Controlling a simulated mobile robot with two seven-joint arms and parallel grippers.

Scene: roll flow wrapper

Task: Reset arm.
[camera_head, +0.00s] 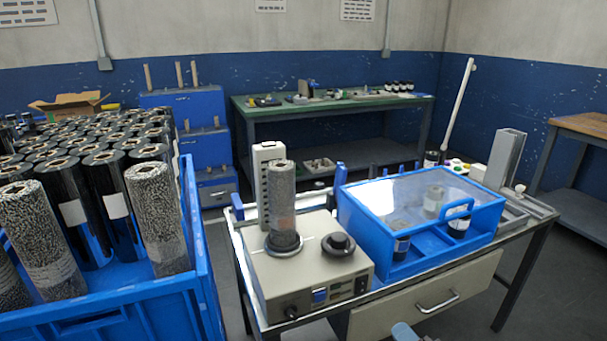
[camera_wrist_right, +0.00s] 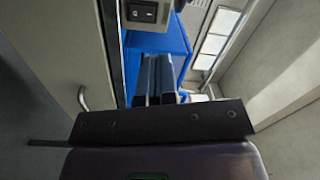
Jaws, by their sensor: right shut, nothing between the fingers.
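My right gripper (camera_wrist_right: 157,75) shows in the right wrist view with its two dark fingers side by side, shut, with nothing between them. In the head view only a small blue and tan part, likely of my right arm, shows at the bottom edge, in front of the table's drawer (camera_head: 430,304). My left arm and gripper are not in view. The beige wrapper machine (camera_head: 318,272) stands on the table with a speckled roll (camera_head: 283,200) upright on its round plate. The right gripper is apart from both.
A blue crate (camera_head: 200,250) full of upright rolls stands at the left. A blue case (camera_head: 440,243) with a clear lid sits right of the machine. A metal column (camera_head: 505,160) stands at the table's right end. A green bench (camera_head: 340,104) and blue steps (camera_head: 208,148) are behind.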

